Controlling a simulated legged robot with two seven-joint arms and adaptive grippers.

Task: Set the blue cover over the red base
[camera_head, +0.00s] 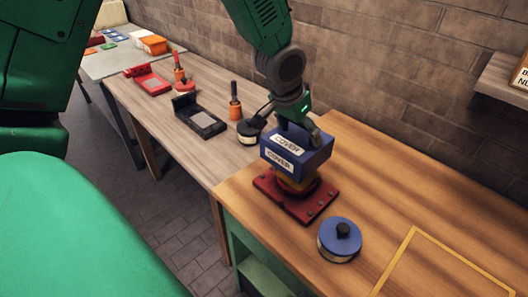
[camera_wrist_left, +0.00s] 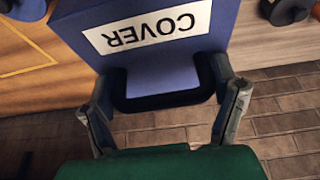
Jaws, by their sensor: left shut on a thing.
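The blue cover (camera_head: 318,158) is a box with white "COVER" labels and a dark handle on top. My left gripper (camera_head: 298,127) is shut on the handle from above. In the left wrist view the fingers (camera_wrist_left: 165,100) flank the handle of the cover (camera_wrist_left: 205,45). The red base (camera_head: 318,208) is a bolted plate on the wooden bench, directly below the cover. A yellow-orange part shows between cover and base. I cannot tell whether the cover touches it. The cover hides the top of the base. My right gripper is not in view.
A round blue-topped tin (camera_head: 340,240) stands in front of the base. A yellow outline (camera_head: 415,232) marks bare bench at right. A dark round tin (camera_head: 250,130), an orange-handled tool (camera_head: 235,103) and a black tray (camera_head: 200,118) sit on the grey bench behind.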

